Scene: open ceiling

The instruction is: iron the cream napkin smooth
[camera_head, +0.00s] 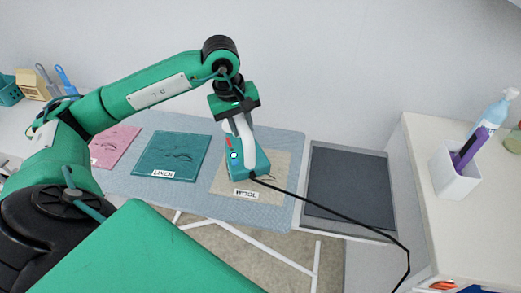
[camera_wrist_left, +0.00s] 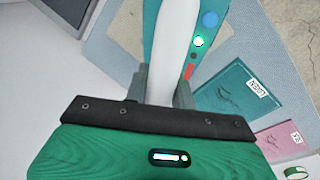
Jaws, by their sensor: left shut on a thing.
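The cream napkin (camera_head: 277,182), with a label reading WOOL, lies on the blue ironing board (camera_head: 285,146) at its right end. A teal iron (camera_head: 259,160) with a white handle is over the napkin's left and middle part and hides much of it. I cannot tell whether its soleplate touches the cloth. My left gripper (camera_head: 236,117) is shut on the iron's white handle, which also shows in the left wrist view (camera_wrist_left: 172,50) between the fingers. A lit green light shows on the iron. My right gripper is not in view.
A creased teal napkin (camera_head: 165,150) labelled LINEN and a pink napkin (camera_head: 118,143) lie to the left. A dark rest plate (camera_head: 350,185) stands to the right. The black cord (camera_head: 335,212) runs across it. A white cup (camera_head: 455,175) stands on the right counter.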

